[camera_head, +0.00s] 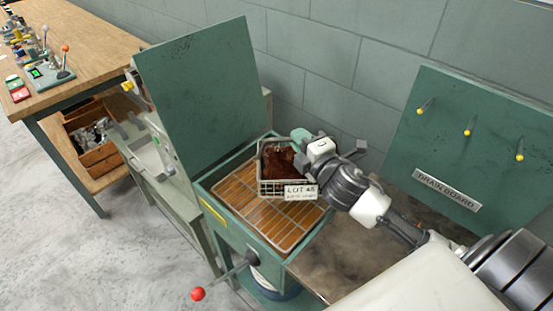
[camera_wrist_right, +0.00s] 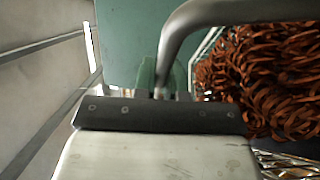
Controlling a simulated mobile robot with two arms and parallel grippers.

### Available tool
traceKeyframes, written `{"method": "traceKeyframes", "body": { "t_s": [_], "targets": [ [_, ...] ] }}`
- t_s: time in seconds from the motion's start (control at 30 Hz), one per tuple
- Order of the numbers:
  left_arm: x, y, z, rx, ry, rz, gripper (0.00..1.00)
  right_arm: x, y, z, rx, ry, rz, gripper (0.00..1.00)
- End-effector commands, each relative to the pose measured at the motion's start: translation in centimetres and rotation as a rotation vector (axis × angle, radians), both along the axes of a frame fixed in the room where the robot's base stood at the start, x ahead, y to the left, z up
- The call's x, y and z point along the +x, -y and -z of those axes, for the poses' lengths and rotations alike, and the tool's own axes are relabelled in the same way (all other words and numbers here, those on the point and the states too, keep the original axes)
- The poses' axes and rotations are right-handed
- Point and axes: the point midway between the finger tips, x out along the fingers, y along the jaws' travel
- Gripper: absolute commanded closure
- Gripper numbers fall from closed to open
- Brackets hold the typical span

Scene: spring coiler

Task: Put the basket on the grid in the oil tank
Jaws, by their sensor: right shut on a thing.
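The basket (camera_head: 262,187) is a pale wire basket filled with brown coiled pieces and carries a white "LOT 48" tag. In the head view it is over the back part of the wire grid (camera_head: 262,216), inside the green oil tank (camera_head: 235,235); I cannot tell whether it touches the grid. Brown liquid shows under the bars. My right gripper (camera_head: 300,143) is at the basket's upper right edge, shut on its handle. In the right wrist view the grey curved handle (camera_wrist_right: 190,35) rises beside the brown coils (camera_wrist_right: 265,75). My left gripper is not in view.
The tank's green lid (camera_head: 200,95) stands open at the back left. A lever with a red knob (camera_head: 198,294) sticks out in front. The drain board (camera_head: 480,150) with yellow-tipped pegs is at right. A wooden bench (camera_head: 75,40) is at left.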

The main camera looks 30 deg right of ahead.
Motion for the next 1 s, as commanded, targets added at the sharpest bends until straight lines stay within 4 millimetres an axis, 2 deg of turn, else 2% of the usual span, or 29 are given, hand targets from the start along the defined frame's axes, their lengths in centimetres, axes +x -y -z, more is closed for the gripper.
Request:
{"method": "traceKeyframes", "body": {
  "t_s": [0.17,0.33,0.47,0.7,1.0],
  "targets": [
    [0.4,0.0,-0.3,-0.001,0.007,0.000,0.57,2.2,-2.8,1.8,0.004,0.005,-0.001,1.00],
    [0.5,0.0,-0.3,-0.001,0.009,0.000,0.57,3.3,-4.2,2.9,0.001,0.005,-0.001,1.00],
    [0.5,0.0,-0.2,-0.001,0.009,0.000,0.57,3.5,-4.5,3.5,0.000,0.004,-0.001,1.00],
    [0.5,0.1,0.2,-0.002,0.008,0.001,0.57,3.5,-4.4,6.7,0.002,0.003,0.001,1.00],
    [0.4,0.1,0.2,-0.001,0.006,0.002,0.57,3.4,-4.4,7.1,-0.001,0.006,-0.001,1.00]
  ]
}}
